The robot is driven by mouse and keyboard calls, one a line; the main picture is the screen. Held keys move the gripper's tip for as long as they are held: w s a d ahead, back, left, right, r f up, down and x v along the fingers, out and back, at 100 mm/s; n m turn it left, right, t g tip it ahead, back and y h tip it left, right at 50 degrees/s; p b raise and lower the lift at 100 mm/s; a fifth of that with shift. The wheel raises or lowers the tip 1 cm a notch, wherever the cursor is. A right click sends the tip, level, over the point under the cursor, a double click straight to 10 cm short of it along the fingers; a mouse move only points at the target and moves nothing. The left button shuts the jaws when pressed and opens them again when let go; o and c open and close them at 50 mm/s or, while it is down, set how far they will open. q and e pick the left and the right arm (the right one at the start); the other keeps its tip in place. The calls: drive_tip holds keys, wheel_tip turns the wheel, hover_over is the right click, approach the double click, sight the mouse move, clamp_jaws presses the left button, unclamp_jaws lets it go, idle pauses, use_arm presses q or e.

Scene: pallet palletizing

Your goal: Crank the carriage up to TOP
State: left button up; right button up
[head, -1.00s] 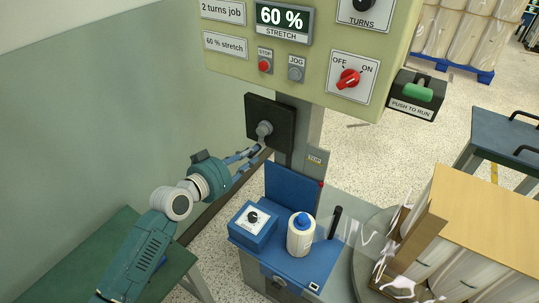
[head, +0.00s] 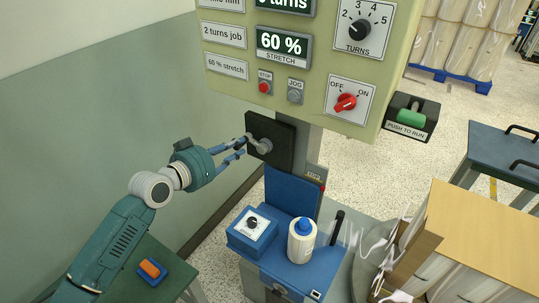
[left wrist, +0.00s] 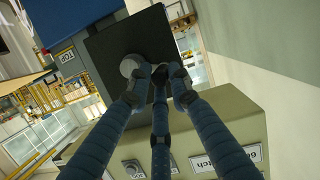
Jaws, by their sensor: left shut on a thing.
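The crank is a black square plate (head: 284,151) with a round grey hub (head: 265,146), below the control panel; the hub also shows in the left wrist view (left wrist: 130,65). My left gripper (head: 244,147) is shut on the crank's handle, left of the hub. The fingers hide most of the handle. The blue carriage (head: 291,192) sits on the grey mast below the crank plate. Its red pointer (head: 323,187) is just below the TOP label (head: 314,175), which is partly covered. My right gripper is not in view.
A white bottle with a blue cap (head: 302,240) and a blue dial box (head: 252,229) stand on the blue shelf. A wrapped load with cardboard (head: 480,235) is at right. A green bench (head: 150,262) with an orange-and-blue item lies below my left arm.

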use_arm(q)
drive_tip(key=r, duration=0.1)
drive_tip(key=r+p, duration=0.1)
drive_tip(key=shift+s+d+r, duration=0.1)
drive_tip(key=shift+d+r, duration=0.2)
drive_tip(key=o, duration=0.5)
drive_tip(key=shift+f, duration=0.25)
drive_tip(key=o, duration=0.4)
drive_tip(key=shift+s, duration=0.1)
drive_tip(key=shift+o, duration=0.2)
drive_tip(key=shift+d+f, duration=0.1)
drive_tip(key=shift+f, duration=0.1)
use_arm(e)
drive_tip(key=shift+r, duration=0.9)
use_arm(q)
drive_tip(key=shift+s+f, duration=0.1)
drive_tip(key=shift+s+a+p, duration=0.3)
drive_tip(key=shift+s+a, duration=0.6)
drive_tip(key=shift+s, duration=0.3)
drive_tip(key=shift+s+a+p, duration=0.3)
drive_tip(key=shift+s+a, duration=0.55)
drive_tip(key=shift+s, duration=0.35)
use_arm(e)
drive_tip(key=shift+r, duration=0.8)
